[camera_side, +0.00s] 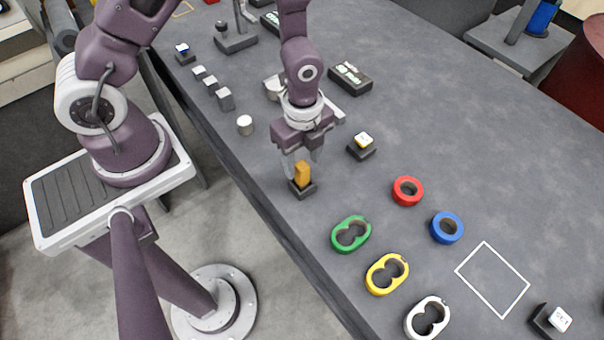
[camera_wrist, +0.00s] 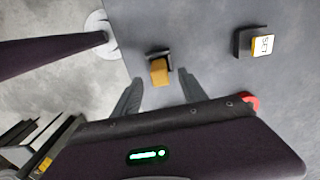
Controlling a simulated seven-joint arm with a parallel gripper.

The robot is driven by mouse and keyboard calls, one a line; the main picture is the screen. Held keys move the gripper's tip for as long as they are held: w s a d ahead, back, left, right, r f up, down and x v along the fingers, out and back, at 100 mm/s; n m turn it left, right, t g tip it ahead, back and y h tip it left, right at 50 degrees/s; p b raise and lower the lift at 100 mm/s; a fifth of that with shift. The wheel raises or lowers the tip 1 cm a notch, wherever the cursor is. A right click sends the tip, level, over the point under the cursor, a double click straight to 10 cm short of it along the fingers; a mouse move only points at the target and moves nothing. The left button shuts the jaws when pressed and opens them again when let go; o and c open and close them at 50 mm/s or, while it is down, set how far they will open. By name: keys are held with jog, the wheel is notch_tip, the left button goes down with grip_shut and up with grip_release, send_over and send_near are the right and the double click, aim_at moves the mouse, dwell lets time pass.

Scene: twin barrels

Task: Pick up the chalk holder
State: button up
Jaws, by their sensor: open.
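The chalk holder looks to be the orange-yellow upright block (camera_side: 302,173) on a small dark base (camera_side: 302,190) near the table's front edge. In the wrist view the orange block (camera_wrist: 159,71) shows ahead of the jaws, roughly between their lines, with its dark base (camera_wrist: 158,55) behind it. My gripper (camera_side: 302,165) is open and points down over the block, one finger on each side of its upper part in the side view. In the wrist view my gripper (camera_wrist: 158,85) has its two fingers spread apart. I cannot tell whether either finger touches the block.
A white-topped button block (camera_side: 363,140) stands to the right, and shows in the wrist view (camera_wrist: 262,45). Red (camera_side: 408,190) and blue (camera_side: 446,228) rings and green (camera_side: 351,234), yellow (camera_side: 386,273) and white (camera_side: 428,317) twin-hole pieces lie nearer the camera. A grey cylinder (camera_side: 245,125) stands left.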

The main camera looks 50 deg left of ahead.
aim_at(302, 175)
notch_tip(302, 175, down, 6)
jog(key=shift+a+r, duration=0.1)
grip_shut()
notch_tip(302, 175, up, 10)
dwell(0.7)
